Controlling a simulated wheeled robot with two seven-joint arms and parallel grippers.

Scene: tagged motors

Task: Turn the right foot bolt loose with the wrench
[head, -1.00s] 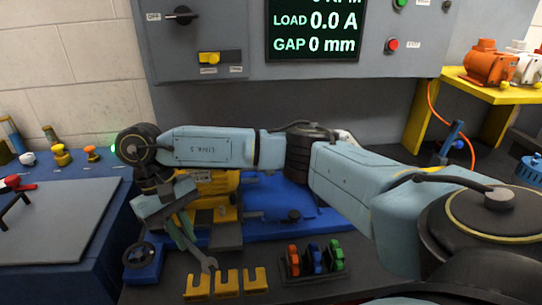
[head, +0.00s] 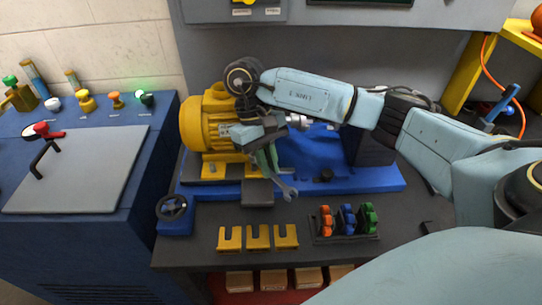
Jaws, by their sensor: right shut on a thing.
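The yellow motor (head: 200,122) sits on a blue base (head: 380,180) on the bench. My right gripper (head: 264,145) comes in from the right over the motor's right side. It is shut on the wrench (head: 274,172), which hangs tilted with its open steel jaw low, over the front of the base. The jaw looks apart from any bolt. A bolt (head: 213,168) shows on the motor's left front foot. The right foot bolt is not clearly visible near my gripper and the wrench. My left gripper is not in view.
Several yellow slotted holders (head: 258,238) stand at the bench front. A dark rack (head: 344,238) holds orange, blue and green pieces. A black handwheel (head: 172,207) is at the base's left end. A grey plate (head: 80,172) lies on the blue cabinet at left.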

